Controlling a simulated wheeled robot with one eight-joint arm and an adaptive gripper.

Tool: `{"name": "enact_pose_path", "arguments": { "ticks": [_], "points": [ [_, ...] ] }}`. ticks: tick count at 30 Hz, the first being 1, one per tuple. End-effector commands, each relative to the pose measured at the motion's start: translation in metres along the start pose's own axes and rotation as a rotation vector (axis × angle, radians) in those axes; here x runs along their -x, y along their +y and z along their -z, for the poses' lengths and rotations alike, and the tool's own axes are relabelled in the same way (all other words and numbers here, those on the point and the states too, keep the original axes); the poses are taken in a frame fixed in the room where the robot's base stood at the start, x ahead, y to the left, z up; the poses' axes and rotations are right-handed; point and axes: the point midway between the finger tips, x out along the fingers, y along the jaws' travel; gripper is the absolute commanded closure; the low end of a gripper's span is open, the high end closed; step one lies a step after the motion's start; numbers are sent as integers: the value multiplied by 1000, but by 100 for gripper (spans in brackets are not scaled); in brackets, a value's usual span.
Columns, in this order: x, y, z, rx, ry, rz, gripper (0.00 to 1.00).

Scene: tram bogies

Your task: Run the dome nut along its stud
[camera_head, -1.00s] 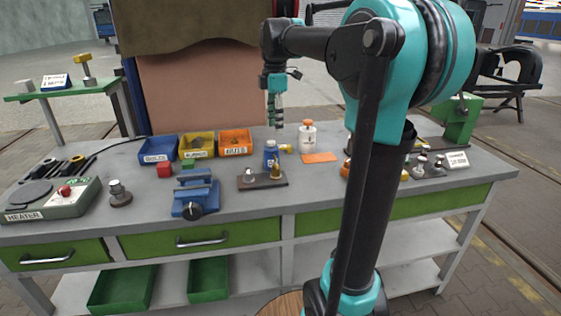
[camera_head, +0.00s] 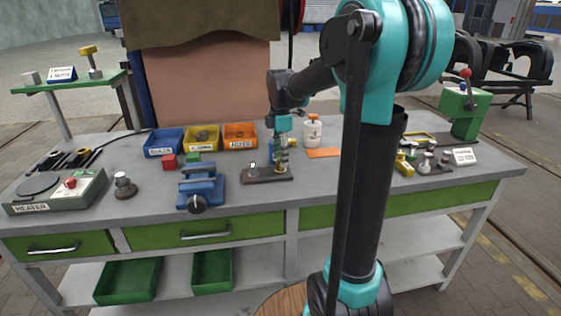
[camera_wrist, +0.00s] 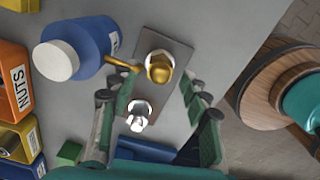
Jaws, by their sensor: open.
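A brass dome nut (camera_wrist: 159,68) stands on a dark plate (camera_wrist: 178,52) in the wrist view. Its stud is hidden beneath it. A shiny silver fitting (camera_wrist: 140,114) stands on the same plate, nearer my wrist. My gripper (camera_wrist: 160,88) is open, with a finger on either side of the line of these two pieces; I see no contact with the brass nut. In the head view my gripper (camera_head: 281,164) points down over the right part of the plate (camera_head: 262,178) and mostly hides the brass nut. The silver fitting (camera_head: 252,167) shows to its left.
A blue vise (camera_head: 199,184) is left of the plate. Blue, yellow and orange bins (camera_head: 239,143) and a white bottle (camera_head: 312,132) stand behind. The bench front right of the plate is clear.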

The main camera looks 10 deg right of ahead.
Motion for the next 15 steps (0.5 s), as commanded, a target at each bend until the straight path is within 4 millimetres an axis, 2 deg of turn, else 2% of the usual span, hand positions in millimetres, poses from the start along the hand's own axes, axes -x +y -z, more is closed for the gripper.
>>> {"name": "enact_pose_path", "arguments": {
  "ticks": [6,15],
  "points": [
    [-20,0,0,0,0,0,53],
    [-23,0,0,0,0,0,53]
  ]
}}
